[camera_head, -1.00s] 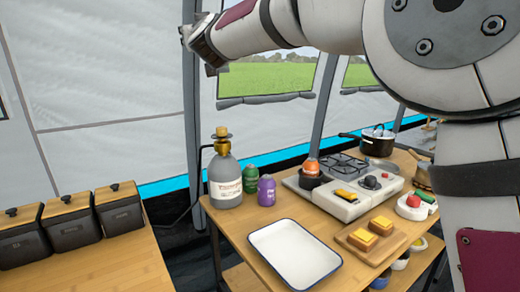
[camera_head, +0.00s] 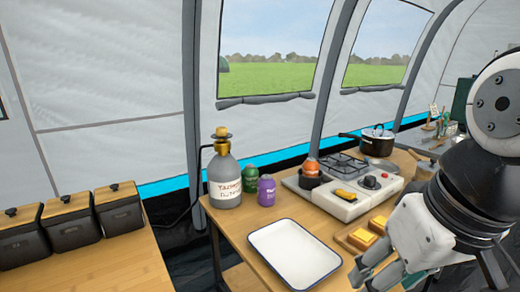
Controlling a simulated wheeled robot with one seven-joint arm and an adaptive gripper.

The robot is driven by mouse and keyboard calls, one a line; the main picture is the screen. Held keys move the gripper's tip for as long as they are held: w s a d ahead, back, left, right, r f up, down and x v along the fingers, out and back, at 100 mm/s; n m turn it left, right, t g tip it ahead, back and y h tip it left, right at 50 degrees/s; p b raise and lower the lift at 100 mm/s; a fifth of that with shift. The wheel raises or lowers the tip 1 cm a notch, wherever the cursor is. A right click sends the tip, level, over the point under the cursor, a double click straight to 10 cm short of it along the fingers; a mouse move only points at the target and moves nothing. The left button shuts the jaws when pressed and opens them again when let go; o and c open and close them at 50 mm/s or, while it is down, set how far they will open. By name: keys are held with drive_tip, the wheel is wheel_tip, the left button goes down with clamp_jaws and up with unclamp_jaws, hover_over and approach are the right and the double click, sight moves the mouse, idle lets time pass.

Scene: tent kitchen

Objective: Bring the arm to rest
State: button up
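My arm is folded in at the right side of the head view, with its grey wrist and white gripper body low at the right. My gripper (camera_head: 368,275) points down and to the left, near the right edge of the white tray (camera_head: 295,252). Its two grey fingers look apart, and nothing shows between them. The gripper body hides part of the wooden board (camera_head: 351,241) with the yellow-topped bread pieces (camera_head: 363,237).
The wooden table (camera_head: 235,238) bears a grey gas bottle (camera_head: 225,180), green (camera_head: 249,178) and purple (camera_head: 266,190) containers, a stove (camera_head: 345,190) and a dark pot (camera_head: 377,144). Several black bins (camera_head: 120,212) stand on the left counter (camera_head: 90,268). Space above the tray is free.

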drive_tip(key=s+d+f+m+g+h, duration=0.1)
drive_tip(key=s+d+f+m+g, duration=0.25)
drive_tip(key=s, duration=0.75)
wheel_tip(320, 180, up, 18)
drive_tip(key=n+t+p, duration=0.1)
drive_tip(key=t+p, duration=0.3)
drive_tip(key=p, duration=1.3)
drive_tip(key=shift+w+f+n+p, duration=0.2)
drive_tip(key=shift+w+n+p, duration=0.1)
drive_tip(key=shift+w+n, duration=0.05)
